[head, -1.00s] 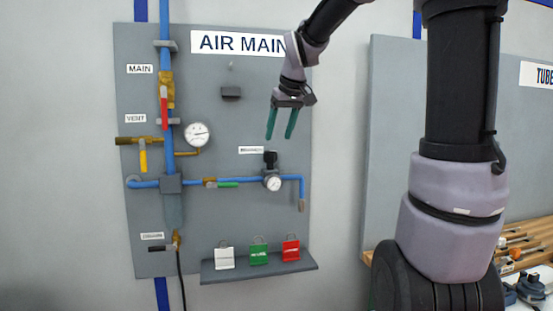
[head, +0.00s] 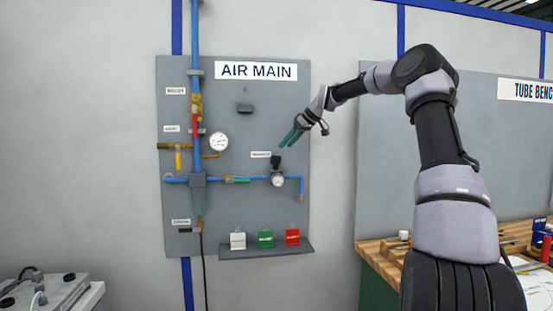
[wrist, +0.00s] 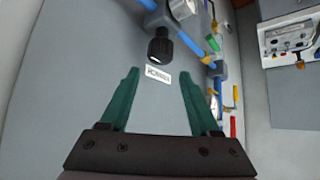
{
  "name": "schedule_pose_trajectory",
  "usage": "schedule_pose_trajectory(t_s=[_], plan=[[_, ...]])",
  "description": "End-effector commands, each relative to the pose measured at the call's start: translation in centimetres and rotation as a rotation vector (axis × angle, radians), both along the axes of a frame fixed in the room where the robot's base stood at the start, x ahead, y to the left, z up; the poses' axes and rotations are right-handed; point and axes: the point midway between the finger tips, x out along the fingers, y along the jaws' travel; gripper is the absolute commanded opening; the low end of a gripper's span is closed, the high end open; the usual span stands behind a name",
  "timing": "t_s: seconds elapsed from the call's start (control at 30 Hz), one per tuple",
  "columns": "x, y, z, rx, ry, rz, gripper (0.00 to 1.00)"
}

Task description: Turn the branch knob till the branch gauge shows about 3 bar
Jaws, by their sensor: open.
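The black branch knob (head: 277,160) sits on top of the regulator on the blue branch pipe. The small round branch gauge (head: 278,181) is just below it; its needle is too small to read. My gripper (head: 291,139) is open and empty, above and slightly right of the knob, with its green fingers pointing down-left. In the wrist view the knob (wrist: 160,47) lies ahead, beyond the gap between the open fingertips (wrist: 155,80), not touched by them. The gauge (wrist: 184,8) is partly cut off at the top edge there. A small white label (wrist: 158,75) is beside the knob.
The grey AIR MAIN panel (head: 235,93) carries a larger gauge (head: 219,142), a red-handled valve, a yellow-handled valve and a green-handled valve (head: 237,180). A shelf (head: 267,251) with white, green and red tags is below. A wooden bench (head: 385,250) stands at right.

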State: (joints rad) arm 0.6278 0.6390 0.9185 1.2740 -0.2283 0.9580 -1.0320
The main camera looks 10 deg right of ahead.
Motion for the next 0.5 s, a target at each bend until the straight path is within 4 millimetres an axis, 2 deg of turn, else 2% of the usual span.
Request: schedule_pose_trajectory(t_s=[0.3,0.5], plan=[[3.0,3.1,-4.4,0.001,0.003,0.001,0.63],[4.1,4.2,-5.8,0.001,0.002,-0.001,0.63]])
